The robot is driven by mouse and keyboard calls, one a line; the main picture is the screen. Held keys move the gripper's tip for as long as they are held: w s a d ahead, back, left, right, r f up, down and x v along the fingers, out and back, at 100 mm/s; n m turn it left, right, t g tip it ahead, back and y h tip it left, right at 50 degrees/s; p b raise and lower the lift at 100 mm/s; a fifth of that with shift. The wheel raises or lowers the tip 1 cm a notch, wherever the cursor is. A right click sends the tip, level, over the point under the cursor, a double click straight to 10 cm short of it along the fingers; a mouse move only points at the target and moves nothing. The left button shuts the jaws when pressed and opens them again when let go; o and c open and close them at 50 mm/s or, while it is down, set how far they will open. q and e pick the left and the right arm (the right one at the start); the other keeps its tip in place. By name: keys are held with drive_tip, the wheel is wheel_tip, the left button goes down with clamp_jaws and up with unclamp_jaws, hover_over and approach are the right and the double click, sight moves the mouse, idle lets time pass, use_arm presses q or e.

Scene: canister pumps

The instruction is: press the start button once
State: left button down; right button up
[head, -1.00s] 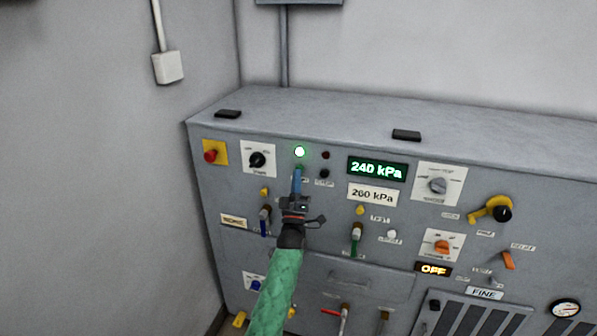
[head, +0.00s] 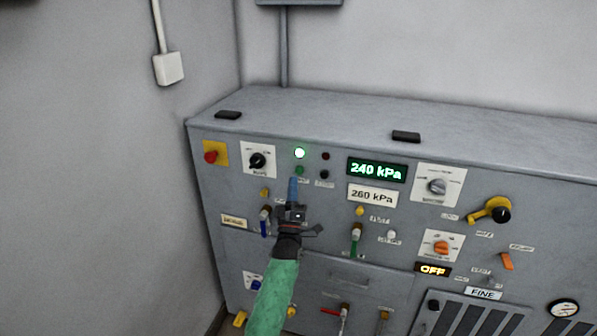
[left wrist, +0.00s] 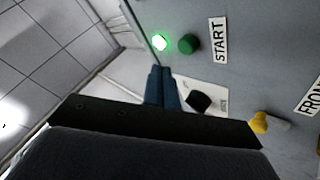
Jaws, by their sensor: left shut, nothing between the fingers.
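The green start button (head: 300,170) sits on the grey panel just under a lit green lamp (head: 299,153). In the left wrist view the button (left wrist: 189,43) stands beside the START label (left wrist: 218,40) and the glowing lamp (left wrist: 160,42). My left gripper (head: 293,181) is shut and empty, its blue fingertips just below the button in the head view. In the left wrist view the shut fingers (left wrist: 161,72) point toward the panel, apart from the button. My right gripper is not in view.
A black knob (head: 257,160) and a red button on yellow (head: 210,156) are to the left. A dark button (head: 324,174) is close on the right. Displays read 240 kPa (head: 377,169) and OFF (head: 433,270). A valve with a blue handle (head: 264,222) is below left.

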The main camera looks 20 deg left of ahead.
use_arm(q)
drive_tip(key=s, duration=0.2)
drive_tip(key=shift+s, duration=0.4)
idle(0.4)
